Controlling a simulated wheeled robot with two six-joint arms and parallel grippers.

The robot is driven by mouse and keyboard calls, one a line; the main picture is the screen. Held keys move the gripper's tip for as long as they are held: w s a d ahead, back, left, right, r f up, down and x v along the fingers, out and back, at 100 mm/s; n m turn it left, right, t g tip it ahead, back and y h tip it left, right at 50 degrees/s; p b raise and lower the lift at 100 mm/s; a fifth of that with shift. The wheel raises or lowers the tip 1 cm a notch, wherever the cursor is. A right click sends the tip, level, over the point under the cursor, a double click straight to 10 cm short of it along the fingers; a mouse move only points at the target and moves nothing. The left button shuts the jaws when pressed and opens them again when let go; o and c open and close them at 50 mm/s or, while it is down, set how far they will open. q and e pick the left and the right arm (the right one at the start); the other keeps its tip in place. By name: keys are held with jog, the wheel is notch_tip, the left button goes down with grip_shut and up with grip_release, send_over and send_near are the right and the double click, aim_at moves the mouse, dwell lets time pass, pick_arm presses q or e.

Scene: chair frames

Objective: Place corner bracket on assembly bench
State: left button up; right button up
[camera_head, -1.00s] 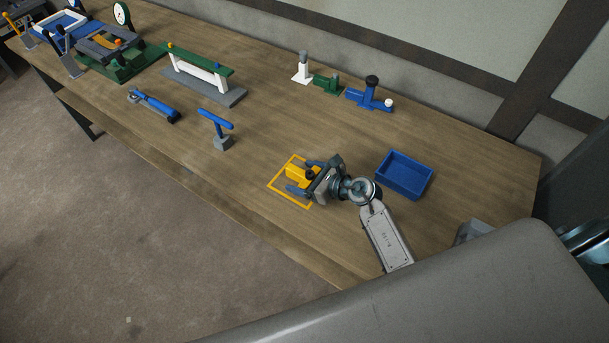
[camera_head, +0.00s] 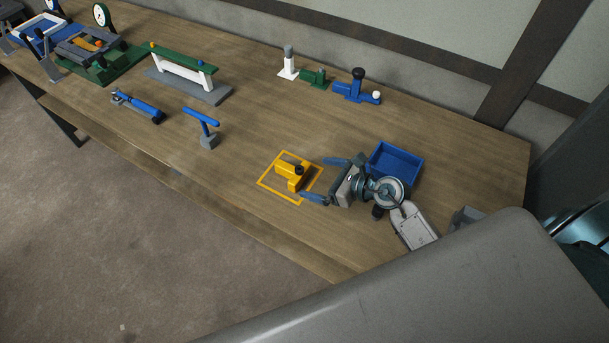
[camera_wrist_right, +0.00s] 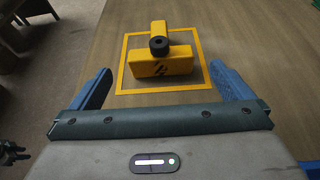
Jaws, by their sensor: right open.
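The yellow corner bracket (camera_head: 289,177) with a black knob lies inside a yellow square outline (camera_head: 268,187) on the wooden bench (camera_head: 240,140). In the right wrist view the bracket (camera_wrist_right: 161,65) stands within the outline (camera_wrist_right: 123,62), ahead of the fingers and apart from them. My right gripper (camera_head: 322,179) is open and empty, to the right of the bracket. In the wrist view its blue fingers (camera_wrist_right: 163,85) are spread wide on either side.
A blue bin (camera_head: 397,162) is close behind my right gripper. A blue T-handled tool (camera_head: 203,122) on a grey block stands to the left. Blue, green and white fixtures (camera_head: 356,88) stand along the back. Bare bench lies between them.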

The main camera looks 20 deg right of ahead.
jog(key=shift+v, duration=1.5)
